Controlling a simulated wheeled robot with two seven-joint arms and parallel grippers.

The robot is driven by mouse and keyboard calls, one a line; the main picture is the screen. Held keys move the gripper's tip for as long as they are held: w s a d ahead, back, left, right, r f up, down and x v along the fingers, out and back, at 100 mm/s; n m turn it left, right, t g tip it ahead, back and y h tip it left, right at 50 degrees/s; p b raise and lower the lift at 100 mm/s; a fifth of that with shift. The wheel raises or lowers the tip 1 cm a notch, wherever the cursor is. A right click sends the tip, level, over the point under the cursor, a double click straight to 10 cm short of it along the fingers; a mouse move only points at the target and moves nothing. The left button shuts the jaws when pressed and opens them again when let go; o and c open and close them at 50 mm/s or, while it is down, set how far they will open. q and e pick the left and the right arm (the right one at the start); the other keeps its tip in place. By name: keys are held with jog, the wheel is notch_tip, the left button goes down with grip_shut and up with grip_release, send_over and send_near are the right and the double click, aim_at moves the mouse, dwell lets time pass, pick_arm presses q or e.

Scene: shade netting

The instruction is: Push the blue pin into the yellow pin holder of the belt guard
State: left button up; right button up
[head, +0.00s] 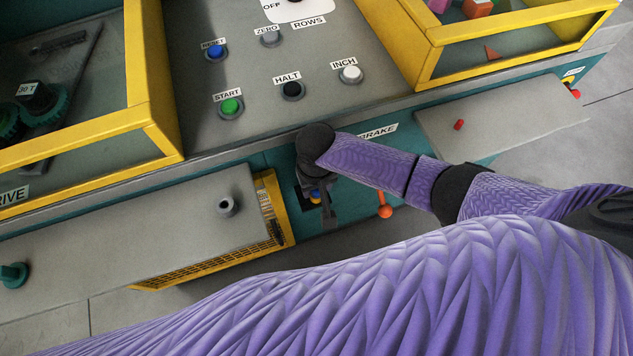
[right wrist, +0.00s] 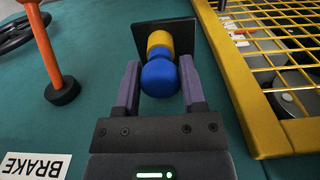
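The blue pin (right wrist: 160,78) shows its round head in the right wrist view. In the head view my right gripper (head: 322,212) points down at the machine's front, beside the yellow mesh belt guard (head: 272,208). The guard's mesh (right wrist: 262,70) is right of the gripper in the wrist view. My left gripper is not in view.
An orange brake lever (head: 385,208) hangs right of my gripper; it also shows in the wrist view (right wrist: 43,50). A grey shelf (head: 150,235) is at left, another (head: 510,120) at right. The button panel (head: 300,62) is above.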

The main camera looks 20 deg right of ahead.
jog(key=o, duration=0.4)
notch_tip(320, 180, up, 10)
jog(key=p, duration=0.5)
jog(key=shift+f, duration=0.25)
jog(key=shift+r, duration=0.25)
